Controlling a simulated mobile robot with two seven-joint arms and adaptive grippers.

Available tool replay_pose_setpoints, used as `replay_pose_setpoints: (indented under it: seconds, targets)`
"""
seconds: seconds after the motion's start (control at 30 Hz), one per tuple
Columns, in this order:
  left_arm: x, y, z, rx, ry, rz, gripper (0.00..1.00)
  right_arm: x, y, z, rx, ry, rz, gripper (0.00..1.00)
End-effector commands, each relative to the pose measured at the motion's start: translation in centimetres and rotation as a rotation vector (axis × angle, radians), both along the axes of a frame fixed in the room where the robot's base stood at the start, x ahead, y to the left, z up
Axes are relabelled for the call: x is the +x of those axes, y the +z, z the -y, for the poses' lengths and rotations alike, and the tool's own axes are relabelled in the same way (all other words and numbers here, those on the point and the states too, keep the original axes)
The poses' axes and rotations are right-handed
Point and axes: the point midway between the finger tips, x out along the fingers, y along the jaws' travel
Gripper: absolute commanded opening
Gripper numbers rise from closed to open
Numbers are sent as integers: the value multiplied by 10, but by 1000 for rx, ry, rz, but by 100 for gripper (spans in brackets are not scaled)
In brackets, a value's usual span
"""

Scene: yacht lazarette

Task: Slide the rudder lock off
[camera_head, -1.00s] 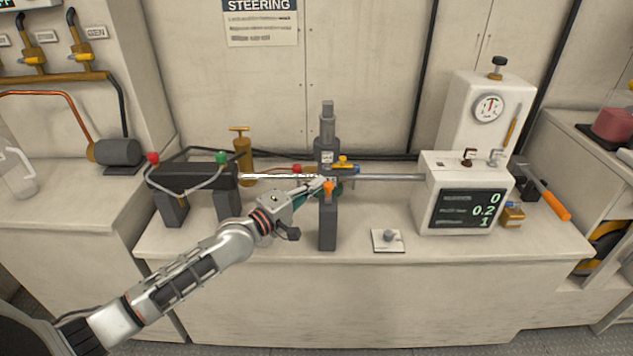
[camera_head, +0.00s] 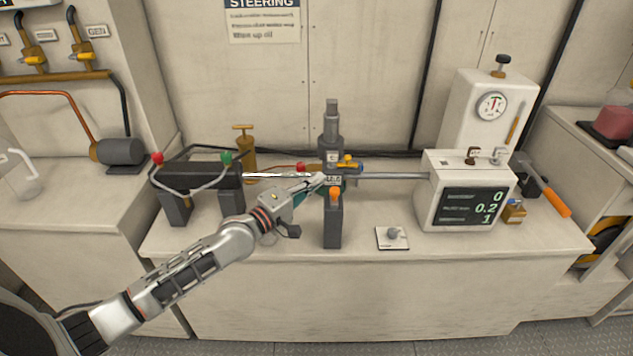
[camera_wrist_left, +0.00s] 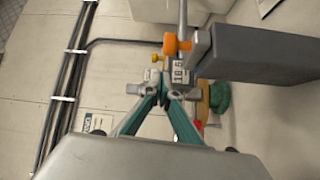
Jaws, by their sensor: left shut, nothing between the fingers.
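A steel rod (camera_head: 395,176) runs level across the bench behind a dark grey post (camera_head: 333,226). An orange piece (camera_head: 335,193) sits at the top of the post. It also shows in the wrist view (camera_wrist_left: 177,45), beside a small grey block with a number label (camera_wrist_left: 180,72). I cannot tell for sure which of these is the rudder lock. My left gripper (camera_head: 319,181) is just left of the post top, level with the labelled block. Its teal fingers (camera_wrist_left: 160,90) are shut and empty, with the tips close below the block in the wrist view. My right gripper is not in view.
A display box (camera_head: 466,195) stands at the rod's right end. A black cylinder unit (camera_head: 200,176) with red and green knobs stands at left. A small switch plate (camera_head: 392,238) lies right of the post. An orange-handled hammer (camera_head: 550,195) lies far right. The front bench strip is mostly clear.

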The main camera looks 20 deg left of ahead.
Motion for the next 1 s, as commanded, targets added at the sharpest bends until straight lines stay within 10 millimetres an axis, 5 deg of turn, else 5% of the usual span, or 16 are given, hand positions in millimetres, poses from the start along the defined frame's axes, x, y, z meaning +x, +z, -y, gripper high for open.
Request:
replay_pose_setpoints:
  seconds: [0.07,0.5,1.0]
  targets:
    - [1,3,0,0,2,0,0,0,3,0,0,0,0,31]
    - [-76,-4,-41,1,2,-2,0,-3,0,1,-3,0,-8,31]
    - [-87,-3,-47,-1,3,1,0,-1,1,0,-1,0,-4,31]
